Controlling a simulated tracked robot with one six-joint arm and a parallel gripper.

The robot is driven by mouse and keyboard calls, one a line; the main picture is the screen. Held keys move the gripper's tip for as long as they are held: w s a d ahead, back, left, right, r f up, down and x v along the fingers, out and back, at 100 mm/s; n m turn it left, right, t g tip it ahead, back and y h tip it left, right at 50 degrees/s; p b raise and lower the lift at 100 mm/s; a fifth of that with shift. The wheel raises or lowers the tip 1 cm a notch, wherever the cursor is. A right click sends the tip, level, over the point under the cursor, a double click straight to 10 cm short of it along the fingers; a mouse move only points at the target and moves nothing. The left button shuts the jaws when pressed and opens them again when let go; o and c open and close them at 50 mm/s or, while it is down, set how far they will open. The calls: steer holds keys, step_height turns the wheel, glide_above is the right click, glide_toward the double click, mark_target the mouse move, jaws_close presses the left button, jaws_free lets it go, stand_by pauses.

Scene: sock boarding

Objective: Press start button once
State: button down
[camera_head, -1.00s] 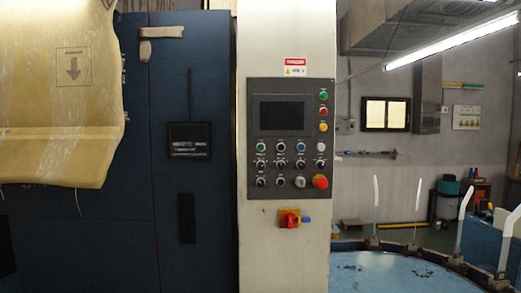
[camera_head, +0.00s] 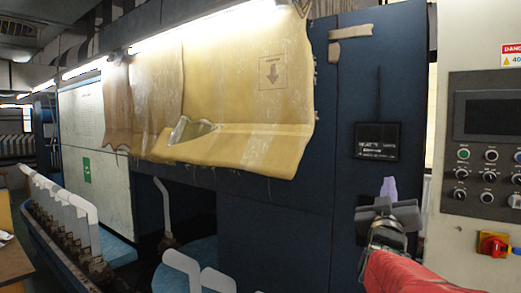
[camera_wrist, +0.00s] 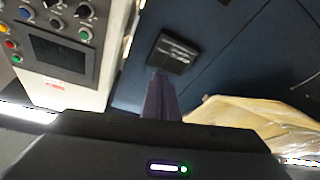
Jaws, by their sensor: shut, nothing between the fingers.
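The control panel (camera_head: 488,140) is on a cream column at the right edge of the head view, cut off by the frame. A green button (camera_head: 463,154) sits below its dark screen. Upside down in the wrist view, the panel shows this lower green button (camera_wrist: 84,34) and another green button (camera_wrist: 15,57) beside the screen. I cannot read which is start. My gripper (camera_head: 389,187) is shut and empty, its purple fingers pointing up, left of the panel and apart from it. In the wrist view the fingers (camera_wrist: 160,95) point toward a black plate on the blue cabinet.
The blue cabinet (camera_head: 350,90) carries the black plate (camera_head: 377,141). A red rotary switch (camera_head: 494,245) is below the panel. Yellow sheeting (camera_head: 235,80) hangs left of the cabinet. White sock forms (camera_head: 75,205) line a rail at the left.

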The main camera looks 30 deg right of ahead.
mark_target(464, 154)
steer(key=s+d+r+m+g+h, duration=0.5)
steer(key=s+d+g+h, duration=0.3)
steer(key=s, duration=0.5)
steer(key=shift+s+d+r+g, duration=0.4)
steer(key=shift+d+r, duration=0.25)
steer(key=shift+w+d, duration=0.7)
steer(key=shift+d, duration=0.6)
steer(key=shift+w+d, duration=0.65)
steer(key=shift+d, duration=0.65)
steer(key=shift+w+d, duration=0.7)
steer(key=shift+d, duration=0.6)
steer(key=shift+w+d, duration=0.1)
steer(key=shift+d, duration=0.05)
steer(key=shift+w+d, duration=0.15)
steer(key=shift+d, duration=0.1)
